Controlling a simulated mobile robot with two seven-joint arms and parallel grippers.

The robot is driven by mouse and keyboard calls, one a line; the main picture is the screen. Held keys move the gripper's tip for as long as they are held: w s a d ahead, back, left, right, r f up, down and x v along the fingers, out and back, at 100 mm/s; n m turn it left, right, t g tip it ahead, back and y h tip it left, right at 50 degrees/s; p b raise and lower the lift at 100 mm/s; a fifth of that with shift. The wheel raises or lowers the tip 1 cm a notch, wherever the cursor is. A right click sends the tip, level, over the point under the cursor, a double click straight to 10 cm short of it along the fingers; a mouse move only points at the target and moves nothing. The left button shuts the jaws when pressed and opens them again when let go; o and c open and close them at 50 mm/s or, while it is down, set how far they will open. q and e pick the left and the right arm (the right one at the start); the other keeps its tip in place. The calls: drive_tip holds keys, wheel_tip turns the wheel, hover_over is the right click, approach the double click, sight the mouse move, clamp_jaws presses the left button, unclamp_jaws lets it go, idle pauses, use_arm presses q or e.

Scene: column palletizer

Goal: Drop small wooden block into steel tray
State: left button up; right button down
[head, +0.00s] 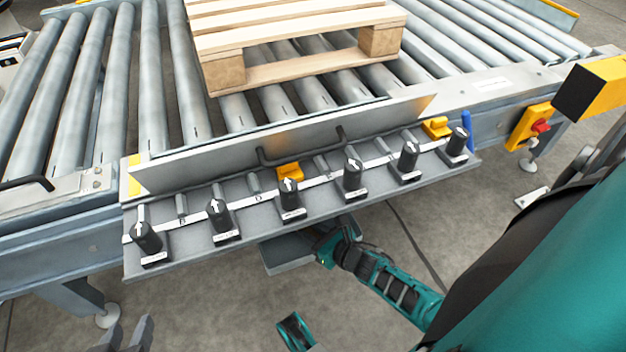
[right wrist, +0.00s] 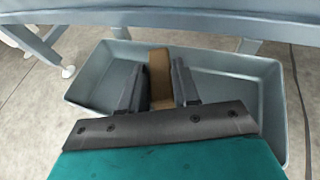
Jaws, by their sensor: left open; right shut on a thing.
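The small wooden block (right wrist: 159,75) is brown and shows in the right wrist view between the two dark fingers of my right gripper (right wrist: 158,88), which is shut on it. The grey steel tray (right wrist: 88,78) is spread out below and around the block in that view; how high the block is over its floor I cannot tell. In the head view only part of the tray (head: 287,258) shows under the control shelf, and the right fingers and block are hidden there. My left gripper (head: 126,338) is open and empty at the bottom left edge.
A roller conveyor (head: 105,85) carries a wooden pallet (head: 270,35). A shelf (head: 330,215) with several black knobs and two yellow blocks hangs along its near side, above the tray. A yellow switch box (head: 527,128) is at right. The floor in front is clear.

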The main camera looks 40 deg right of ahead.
drive_tip(key=shift+f, duration=0.15)
drive_tip(key=shift+f, duration=0.45)
drive_tip(key=c, duration=0.8)
unclamp_jaws()
drive_tip(key=shift+r, duration=0.1)
